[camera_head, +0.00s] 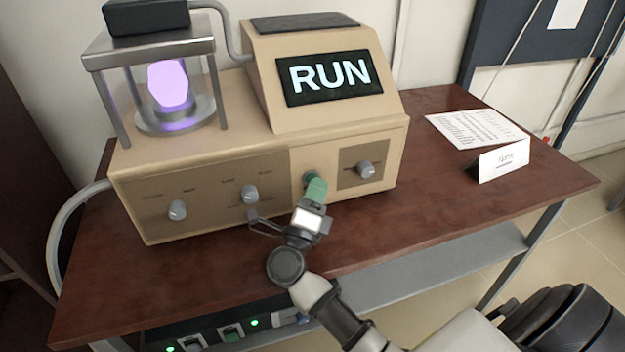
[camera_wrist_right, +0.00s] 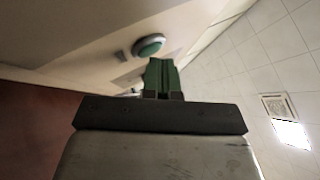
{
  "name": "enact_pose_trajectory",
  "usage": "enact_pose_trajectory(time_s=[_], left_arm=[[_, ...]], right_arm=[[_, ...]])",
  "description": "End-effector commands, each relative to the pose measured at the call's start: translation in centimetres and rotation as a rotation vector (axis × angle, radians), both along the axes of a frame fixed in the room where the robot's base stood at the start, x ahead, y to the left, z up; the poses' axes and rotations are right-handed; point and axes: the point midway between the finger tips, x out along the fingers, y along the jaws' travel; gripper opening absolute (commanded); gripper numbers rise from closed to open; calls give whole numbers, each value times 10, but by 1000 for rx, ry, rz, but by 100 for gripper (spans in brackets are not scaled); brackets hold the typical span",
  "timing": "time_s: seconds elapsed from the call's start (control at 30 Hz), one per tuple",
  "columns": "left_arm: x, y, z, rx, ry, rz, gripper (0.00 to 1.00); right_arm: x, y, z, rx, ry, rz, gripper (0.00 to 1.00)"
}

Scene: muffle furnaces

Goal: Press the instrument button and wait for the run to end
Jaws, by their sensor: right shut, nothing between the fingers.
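The beige instrument (camera_head: 225,150) stands on the table with its screen (camera_head: 330,77) lit and reading "RUN". A lamp or vessel (camera_head: 170,85) in the frame on its left glows purple. The round green button (camera_head: 309,177) is on the front panel, partly covered by my gripper in the head view. My right gripper (camera_head: 316,190) is shut and empty, its green fingertips right in front of the button. In the right wrist view the button (camera_wrist_right: 148,45) shows just beyond the fingertips (camera_wrist_right: 161,72), seemingly with a small gap. My left gripper is not in view.
Grey knobs (camera_head: 250,194) sit on the panel left of the button, and another knob (camera_head: 366,169) to its right. A printed sheet (camera_head: 476,129) and a folded name card (camera_head: 503,161) lie on the brown table (camera_head: 440,205) at right. Bare tabletop lies between card and instrument.

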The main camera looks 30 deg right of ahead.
Motion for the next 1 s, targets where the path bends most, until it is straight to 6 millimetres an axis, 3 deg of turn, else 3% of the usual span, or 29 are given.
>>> enact_pose_trajectory(time_s=[1.0], left_arm=[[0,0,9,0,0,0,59]], right_arm=[[-27,7,0,0,3,1,0]])
